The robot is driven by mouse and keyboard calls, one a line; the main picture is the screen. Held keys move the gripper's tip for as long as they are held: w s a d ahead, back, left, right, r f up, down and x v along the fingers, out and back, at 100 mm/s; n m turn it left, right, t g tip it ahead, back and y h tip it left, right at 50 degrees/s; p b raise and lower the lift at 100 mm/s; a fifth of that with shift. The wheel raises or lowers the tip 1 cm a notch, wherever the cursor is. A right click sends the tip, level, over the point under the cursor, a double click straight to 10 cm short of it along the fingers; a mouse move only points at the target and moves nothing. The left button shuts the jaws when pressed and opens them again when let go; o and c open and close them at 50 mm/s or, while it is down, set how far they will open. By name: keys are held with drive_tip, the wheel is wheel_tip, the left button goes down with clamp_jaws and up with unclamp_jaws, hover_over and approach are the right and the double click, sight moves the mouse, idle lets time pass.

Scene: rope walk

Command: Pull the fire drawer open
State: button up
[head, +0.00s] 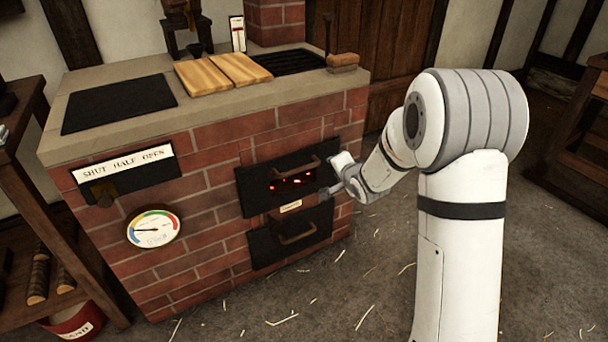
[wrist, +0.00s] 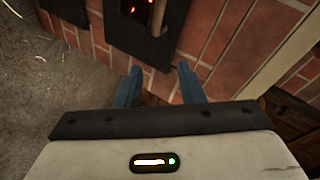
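In the head view the brick stove has a black upper front (head: 259,187) with glowing embers showing through a slot and a curved handle (head: 298,168) across it. This front looks closed, nearly flush with the brick. Below it is a second black front (head: 268,245) with its own handle (head: 298,234). My gripper (head: 338,182) is close to the right end of the upper front, apart from the handle as far as I can tell. In the wrist view my gripper (wrist: 157,72) has its two blue fingers spread with nothing between them. The black front (wrist: 151,45) with embers is ahead at the top.
The stove top (head: 130,72) carries wooden boards (head: 222,72) and a dark grate (head: 290,60). A round gauge (head: 153,229) and a "SHUT HALF OPEN" plate (head: 125,172) are on the left face. The floor (head: 330,300) before the stove is open, with scattered straw.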

sight(303, 170)
drive_tip(key=w+a+f+y+b, duration=0.1)
drive_tip(key=w+a+f, duration=0.1)
drive_tip(key=w+a, duration=0.1)
drive_tip(key=w+a+f+m+y+b, duration=0.1)
drive_tip(key=w+a+f+b, duration=0.1)
drive_tip(key=w+a+f, duration=0.1)
drive_tip(key=w+a+f+m+t+y+b, duration=0.1)
drive_tip(key=w+a+f+y, duration=0.1)
drive_tip(key=w+a+f, duration=0.1)
drive_tip(key=shift+w+a+b, duration=0.1)
drive_tip(key=shift+a+b, duration=0.2)
drive_tip(key=shift+a, duration=0.55)
clamp_jaws()
